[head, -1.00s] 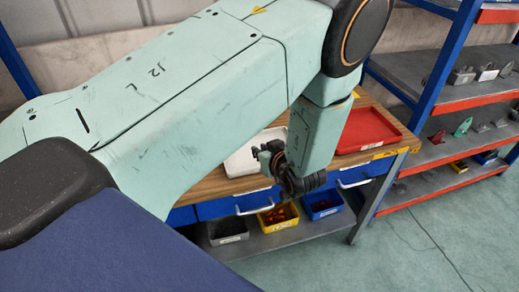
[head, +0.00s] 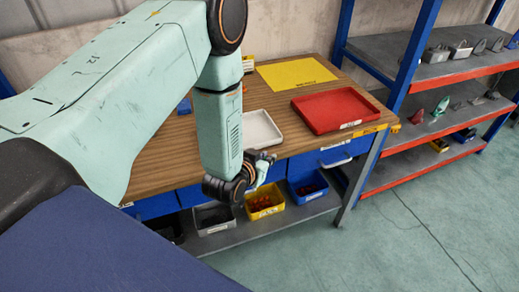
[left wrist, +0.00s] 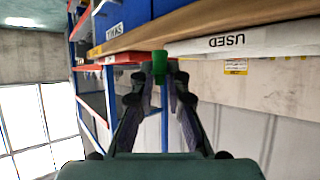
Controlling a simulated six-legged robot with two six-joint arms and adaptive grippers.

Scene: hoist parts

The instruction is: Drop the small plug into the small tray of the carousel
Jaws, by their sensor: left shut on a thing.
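The small plug, a short green piece (left wrist: 159,66), is between the fingertips of my left gripper (left wrist: 160,72) in the left wrist view. The fingers are shut on it. In the head view my left gripper (head: 262,162) hangs just in front of the workbench's front edge, near the white tray; the plug cannot be made out there. No carousel or small carousel tray can be told in either view. My right gripper is in neither view.
The wooden workbench (head: 170,150) carries a white tray (head: 261,131), a red tray (head: 335,109) and a yellow mat (head: 297,72). Below are a grey bin (head: 214,219), a yellow bin (head: 265,203) and a blue bin (head: 308,187).

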